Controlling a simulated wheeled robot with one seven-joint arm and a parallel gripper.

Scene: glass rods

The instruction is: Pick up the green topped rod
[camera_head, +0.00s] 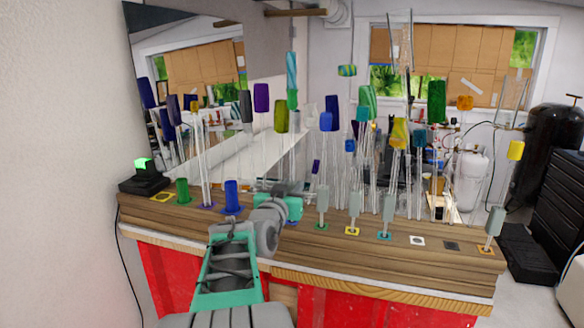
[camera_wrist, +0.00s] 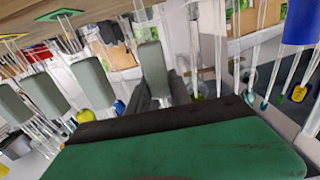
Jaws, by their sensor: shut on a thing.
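My gripper (camera_head: 282,192) reaches over the middle of the wooden bench. Its dark fingers (camera_wrist: 172,93) appear shut on a grey-topped piece (camera_wrist: 153,68), which the head view mostly hides behind my wrist. A short green-topped piece (camera_head: 183,190) stands apart at the bench's left, on a green mat. Tall glass rods with green tops also show behind the bench, one at the right (camera_head: 437,100) and one nearer the middle (camera_head: 367,100). I cannot tell which green top is the task's one.
A blue-topped piece (camera_head: 232,194) stands just left of my gripper. Other grey-topped pieces (camera_head: 323,196) stand close on the right on coloured mats. Many tall glass rods crowd behind. A white mat (camera_head: 417,240) and a dark mat (camera_head: 452,246) are empty.

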